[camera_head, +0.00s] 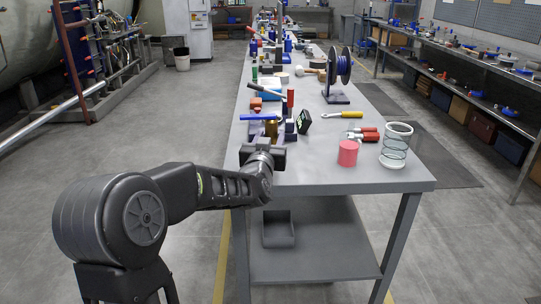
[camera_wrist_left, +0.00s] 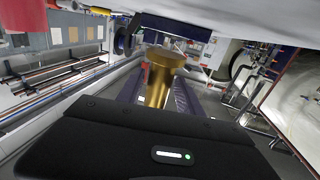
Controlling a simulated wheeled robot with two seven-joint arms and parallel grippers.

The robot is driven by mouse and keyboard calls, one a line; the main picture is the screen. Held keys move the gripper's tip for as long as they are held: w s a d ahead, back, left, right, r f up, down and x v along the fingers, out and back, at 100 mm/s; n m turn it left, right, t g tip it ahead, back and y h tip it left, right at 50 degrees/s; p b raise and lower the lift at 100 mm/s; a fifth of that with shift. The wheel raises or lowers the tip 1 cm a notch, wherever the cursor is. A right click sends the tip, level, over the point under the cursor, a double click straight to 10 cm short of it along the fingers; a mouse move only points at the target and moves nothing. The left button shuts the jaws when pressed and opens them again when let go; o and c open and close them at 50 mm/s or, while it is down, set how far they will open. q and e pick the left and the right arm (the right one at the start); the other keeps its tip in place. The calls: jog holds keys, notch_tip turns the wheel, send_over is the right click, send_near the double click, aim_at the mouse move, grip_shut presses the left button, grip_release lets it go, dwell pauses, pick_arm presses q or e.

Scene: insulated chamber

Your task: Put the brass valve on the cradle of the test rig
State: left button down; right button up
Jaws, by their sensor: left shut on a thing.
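The brass valve (camera_head: 271,129) shows as a short upright brass body near the left edge of the workbench, partly hidden behind my left gripper. A blue bar (camera_head: 258,117) shows just above it. In the left wrist view the brass valve (camera_wrist_left: 160,76) is a gold cylinder with a wider end, ahead of the black palm. My left gripper (camera_head: 266,142) is shut on it; its fingertips are mostly hidden in the head view. A small dark unit with a lit face (camera_head: 303,121) stands close on the right, perhaps part of the test rig. I cannot make out the cradle clearly.
On the workbench (camera_head: 310,178) stand a pink cylinder (camera_head: 348,153), a glass coil cylinder (camera_head: 395,146), red-handled parts (camera_head: 363,135), a yellow tool (camera_head: 343,115) and a blue reel (camera_head: 339,68). More tools crowd the far end.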

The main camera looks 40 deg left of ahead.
pick_arm(q)
jog(key=shift+r, duration=0.1)
jog(key=shift+f+b, duration=0.6)
jog(key=shift+f, duration=1.7)
jog(key=shift+f+b, duration=0.25)
jog(key=shift+b, duration=0.05)
jog(key=c, duration=0.8)
grip_release()
jog(key=shift+o, duration=0.2)
jog(key=shift+r+p, duration=0.1)
jog(key=shift+p, duration=0.4)
jog(key=v, duration=0.7)
jog(key=shift+s, duration=0.45)
